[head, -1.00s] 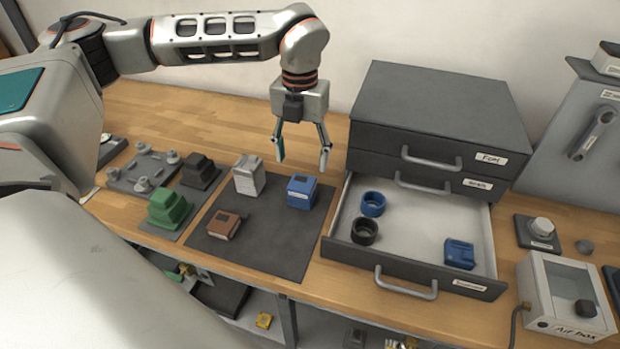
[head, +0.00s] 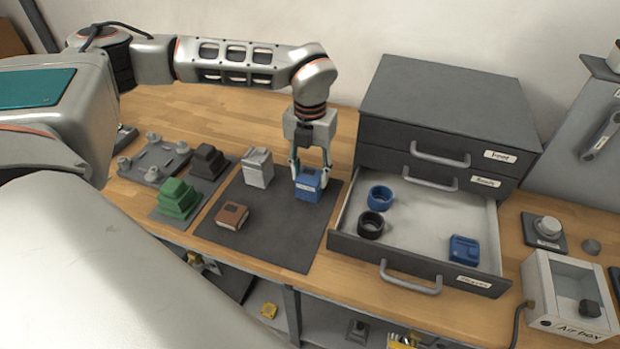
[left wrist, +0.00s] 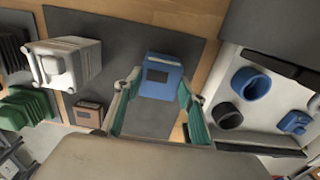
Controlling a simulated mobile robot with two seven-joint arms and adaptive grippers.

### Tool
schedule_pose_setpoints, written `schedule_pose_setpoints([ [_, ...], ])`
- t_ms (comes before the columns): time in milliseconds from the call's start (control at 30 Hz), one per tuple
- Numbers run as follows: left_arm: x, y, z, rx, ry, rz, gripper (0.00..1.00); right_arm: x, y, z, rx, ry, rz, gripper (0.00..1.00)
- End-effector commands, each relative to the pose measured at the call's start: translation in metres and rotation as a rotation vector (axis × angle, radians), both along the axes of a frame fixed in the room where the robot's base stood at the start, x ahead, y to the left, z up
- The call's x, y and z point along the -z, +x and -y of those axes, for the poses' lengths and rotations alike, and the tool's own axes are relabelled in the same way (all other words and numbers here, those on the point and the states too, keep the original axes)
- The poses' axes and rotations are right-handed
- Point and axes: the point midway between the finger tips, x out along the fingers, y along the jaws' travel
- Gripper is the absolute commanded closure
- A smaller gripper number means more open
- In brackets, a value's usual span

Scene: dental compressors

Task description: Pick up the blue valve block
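A blue block (head: 309,184) with a pale label stands on the dark mat, at its back right. It also shows in the left wrist view (left wrist: 162,80), between and just beyond the fingertips. My left gripper (head: 309,172) points down over this block with its fingers open, one on either side. In the left wrist view the open left gripper (left wrist: 160,90) shows a small gap at the block's left side; contact on the right cannot be told. Another blue block (head: 463,250) lies in the open drawer. My right gripper is not in view.
The dark mat (head: 275,245) also bears a pale grey block (head: 257,167) and a brown block (head: 232,215). A green stepped block (head: 178,199) stands to the left. The open drawer (head: 420,262) with blue and black rings is close on the right.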

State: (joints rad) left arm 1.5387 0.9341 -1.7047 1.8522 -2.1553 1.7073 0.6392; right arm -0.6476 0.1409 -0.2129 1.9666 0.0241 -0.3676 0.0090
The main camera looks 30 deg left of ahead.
Motion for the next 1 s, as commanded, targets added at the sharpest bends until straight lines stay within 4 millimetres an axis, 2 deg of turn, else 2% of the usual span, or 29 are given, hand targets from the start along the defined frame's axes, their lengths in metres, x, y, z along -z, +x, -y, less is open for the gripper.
schedule_pose_setpoints([
  [367,-0.001,0.0,0.0,0.0,0.0,0.001,0.87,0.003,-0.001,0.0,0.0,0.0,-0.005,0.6],
  [567,-0.013,0.001,0.0,0.0,-0.001,0.003,0.87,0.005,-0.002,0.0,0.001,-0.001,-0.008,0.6],
  [767,-0.046,0.002,0.0,-0.001,-0.001,0.006,0.87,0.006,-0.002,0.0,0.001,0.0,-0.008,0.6],
  [1000,-0.113,0.002,0.0,-0.001,0.0,0.007,0.87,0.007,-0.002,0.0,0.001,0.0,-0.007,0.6],
])
